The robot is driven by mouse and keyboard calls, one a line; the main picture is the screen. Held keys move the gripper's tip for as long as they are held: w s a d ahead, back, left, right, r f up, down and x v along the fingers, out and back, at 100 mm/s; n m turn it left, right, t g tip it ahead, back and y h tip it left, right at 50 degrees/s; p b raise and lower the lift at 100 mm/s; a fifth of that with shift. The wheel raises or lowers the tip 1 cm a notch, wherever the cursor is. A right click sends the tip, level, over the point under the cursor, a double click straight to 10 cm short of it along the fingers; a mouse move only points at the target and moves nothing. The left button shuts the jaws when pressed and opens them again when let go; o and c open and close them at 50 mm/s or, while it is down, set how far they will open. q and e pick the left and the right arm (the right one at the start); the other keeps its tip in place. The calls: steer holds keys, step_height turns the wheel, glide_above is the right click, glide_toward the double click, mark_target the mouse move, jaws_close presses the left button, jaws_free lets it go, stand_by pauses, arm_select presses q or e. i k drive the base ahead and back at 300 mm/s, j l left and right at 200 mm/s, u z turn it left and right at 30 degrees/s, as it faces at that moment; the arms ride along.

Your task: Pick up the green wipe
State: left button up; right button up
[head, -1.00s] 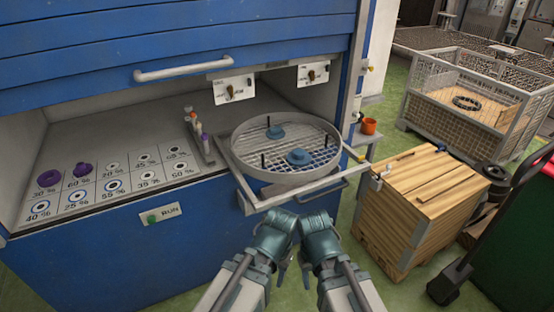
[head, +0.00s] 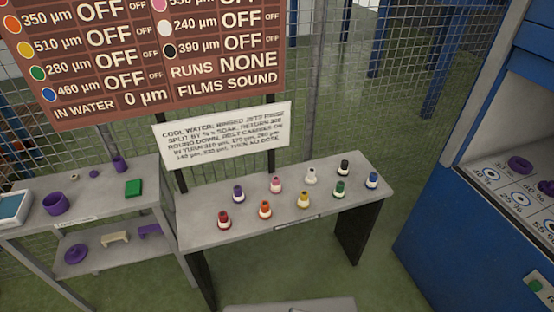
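The green wipe is most likely the flat green block (head: 133,188) lying on the top of the grey shelf table (head: 100,212) at the left in the head view. It lies to the right of a purple cup and in front of a small purple cylinder. Nothing touches it. Neither of my grippers shows in the head view now, so their state cannot be seen.
Purple pieces, including a cup (head: 55,203), stand on the shelf table. A grey table (head: 270,241) in the middle bears several coloured bottles. A sign (head: 226,137) and a red board (head: 120,65) stand behind it. A blue cabinet (head: 450,225) is at the right.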

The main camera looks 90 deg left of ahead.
mark_target(133, 188)
steer(key=u, duration=4.1)
steer(key=i+j+z, duration=0.2)
steer(key=i+j, duration=0.15)
steer(key=j, duration=0.3)
steer(key=i+j+z, duration=0.1)
steer(key=j, duration=0.25)
steer(key=i+j+z, duration=0.1)
steer(key=i+j, duration=0.15)
steer(key=i+j+z, duration=0.1)
steer(key=j, duration=0.4)
steer(key=i+j+z, duration=0.1)
steer(key=j, duration=0.3)
steer(key=i+j+z, duration=0.1)
steer(key=j, duration=0.3)
steer(key=i, duration=0.1)
